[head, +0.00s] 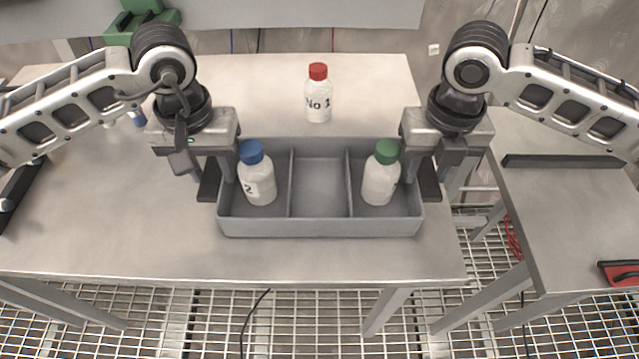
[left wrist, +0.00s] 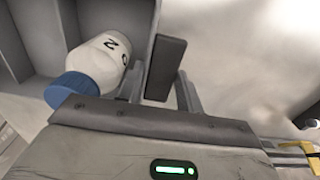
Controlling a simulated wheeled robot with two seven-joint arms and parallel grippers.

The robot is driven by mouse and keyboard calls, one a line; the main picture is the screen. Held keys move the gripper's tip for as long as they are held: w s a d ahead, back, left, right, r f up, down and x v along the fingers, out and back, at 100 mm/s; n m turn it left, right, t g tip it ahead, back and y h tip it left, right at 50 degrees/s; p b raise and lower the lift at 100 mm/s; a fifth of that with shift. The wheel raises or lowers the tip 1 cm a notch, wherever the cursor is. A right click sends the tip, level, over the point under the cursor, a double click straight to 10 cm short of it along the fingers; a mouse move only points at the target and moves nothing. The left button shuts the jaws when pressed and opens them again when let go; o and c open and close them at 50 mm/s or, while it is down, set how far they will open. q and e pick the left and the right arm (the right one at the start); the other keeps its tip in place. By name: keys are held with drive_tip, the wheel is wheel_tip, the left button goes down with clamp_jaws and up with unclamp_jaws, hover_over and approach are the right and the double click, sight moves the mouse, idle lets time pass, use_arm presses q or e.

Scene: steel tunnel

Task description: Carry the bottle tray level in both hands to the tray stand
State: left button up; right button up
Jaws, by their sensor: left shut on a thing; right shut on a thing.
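The grey bottle tray (head: 320,228) has three compartments and looks about level at the front of the table. A white bottle with a blue cap (head: 257,178) stands in its left compartment, and one with a green cap (head: 381,176) in its right; the middle is empty. My left gripper (head: 220,178) is shut on the tray's left end wall. My right gripper (head: 419,178) is shut on the right end wall. The left wrist view shows the blue-capped bottle (left wrist: 98,65) beside the gripped wall. I cannot tell whether the tray touches the table. I cannot surely identify the tray stand.
A white bottle with a red cap, marked No 1 (head: 318,97), stands on the table (head: 110,225) behind the tray. A second table (head: 570,215) at the right bears a dark bar (head: 565,161) and a red object (head: 620,273). A gap over grating separates the tables.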

use_arm(q)
drive_tip(key=shift+r, duration=0.2)
use_arm(e)
drive_tip(key=shift+r, duration=0.2)
